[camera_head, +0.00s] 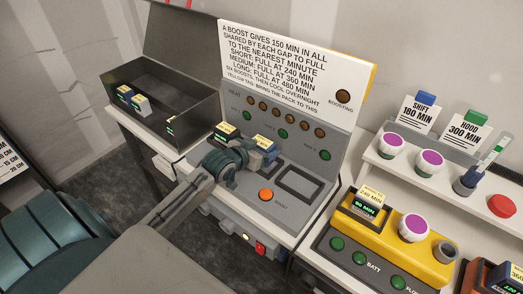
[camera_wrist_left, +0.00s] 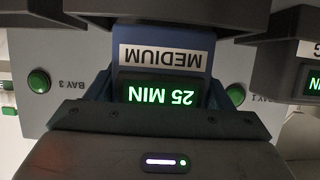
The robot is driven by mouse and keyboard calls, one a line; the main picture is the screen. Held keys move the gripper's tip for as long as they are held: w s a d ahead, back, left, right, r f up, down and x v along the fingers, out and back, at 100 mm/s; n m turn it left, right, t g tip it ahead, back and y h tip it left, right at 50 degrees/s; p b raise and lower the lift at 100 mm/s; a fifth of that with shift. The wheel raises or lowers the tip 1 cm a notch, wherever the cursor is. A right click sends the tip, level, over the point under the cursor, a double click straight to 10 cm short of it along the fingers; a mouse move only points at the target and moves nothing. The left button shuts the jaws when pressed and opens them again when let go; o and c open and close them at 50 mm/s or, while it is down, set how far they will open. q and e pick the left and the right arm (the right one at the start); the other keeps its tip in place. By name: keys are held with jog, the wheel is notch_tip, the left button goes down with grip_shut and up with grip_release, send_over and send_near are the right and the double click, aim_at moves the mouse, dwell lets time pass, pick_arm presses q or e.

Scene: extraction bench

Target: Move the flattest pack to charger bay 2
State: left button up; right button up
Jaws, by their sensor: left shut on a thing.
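My left gripper (camera_head: 245,153) is shut on a blue pack (camera_head: 265,143) over the middle of the grey charger (camera_head: 235,190). In the left wrist view the pack (camera_wrist_left: 165,65) appears upside down, labelled MEDIUM, with a green 25 MIN display. It sits between the BAY 3 and BAY 1 labels, so at bay 2. I cannot tell whether it is fully seated. Another pack (camera_head: 228,134) is in bay 1, left of it, and partly shows in the left wrist view (camera_wrist_left: 310,80). Bay 3 (camera_head: 300,183) is an empty dark frame. My right gripper is out of view.
A dark open box (camera_head: 185,122) at the left holds two packs (camera_head: 132,99). An orange button (camera_head: 266,195) is on the charger's front. A yellow unit (camera_head: 350,222) at the right holds a pack reading 90 MIN. A text sign (camera_head: 290,60) stands behind.

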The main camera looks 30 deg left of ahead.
pick_arm(q)
jog(key=shift+f, duration=0.95)
jog(key=shift+f, duration=0.1)
jog(key=o, duration=1.4)
jog(key=v, duration=1.2)
jog(key=shift+s, duration=0.1)
